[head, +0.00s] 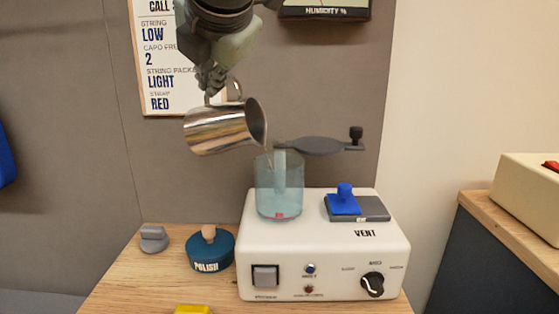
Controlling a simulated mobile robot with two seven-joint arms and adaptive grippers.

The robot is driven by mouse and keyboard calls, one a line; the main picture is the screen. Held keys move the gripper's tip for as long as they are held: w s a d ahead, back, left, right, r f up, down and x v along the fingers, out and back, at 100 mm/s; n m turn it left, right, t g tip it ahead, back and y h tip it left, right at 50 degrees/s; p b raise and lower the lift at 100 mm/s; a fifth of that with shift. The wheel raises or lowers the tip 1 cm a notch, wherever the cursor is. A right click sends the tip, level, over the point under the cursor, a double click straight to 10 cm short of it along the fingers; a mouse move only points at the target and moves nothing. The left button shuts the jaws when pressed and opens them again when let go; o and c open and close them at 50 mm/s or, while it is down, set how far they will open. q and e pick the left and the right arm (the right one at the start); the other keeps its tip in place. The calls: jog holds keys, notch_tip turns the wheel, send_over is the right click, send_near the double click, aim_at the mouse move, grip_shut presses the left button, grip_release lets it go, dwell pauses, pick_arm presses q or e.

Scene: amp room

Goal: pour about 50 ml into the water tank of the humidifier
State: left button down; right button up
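My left gripper (212,82) comes down from the top and is shut on the handle of a shiny metal jug (217,128). The jug is tilted with its mouth to the right, just above and left of the clear teal water tank (279,196). The tank stands upright on the white humidifier (322,258), and a small red mark shows near its bottom. Its dark grey lid (318,145) is swung out to the right, behind the tank. I cannot make out the water level in the tank or a clear stream. My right gripper is not in view.
A blue-handled vent slider (345,200) sits on the humidifier's top, with a knob (373,285) and switch (265,276) in front. A blue polish tin (211,250) and a grey object (154,239) stand left on the wooden table. A yellow object (192,309) lies at the front edge.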

aim_at(193, 110)
pick_arm(q)
jog(key=shift+s+d+r, duration=0.15)
jog(key=shift+d+r, duration=0.1)
jog(key=shift+d, duration=0.2)
dwell(0.7)
jog(key=a+f+h, duration=0.1)
jog(key=a, duration=0.1)
jog(key=w+a+f+n+g+h, duration=0.1)
jog(key=shift+w+a+f, duration=0.15)
jog(key=shift+a, duration=0.25)
jog(key=shift+w+a+h, duration=0.1)
jog(key=shift+a+h, duration=0.05)
jog(key=shift+h, duration=0.25)
jog(key=shift+n, duration=0.3)
jog(key=shift+a+f+g+h, duration=0.15)
jog(key=shift+f+g+h, duration=0.15)
jog(key=shift+f+h, duration=0.1)
dwell(0.7)
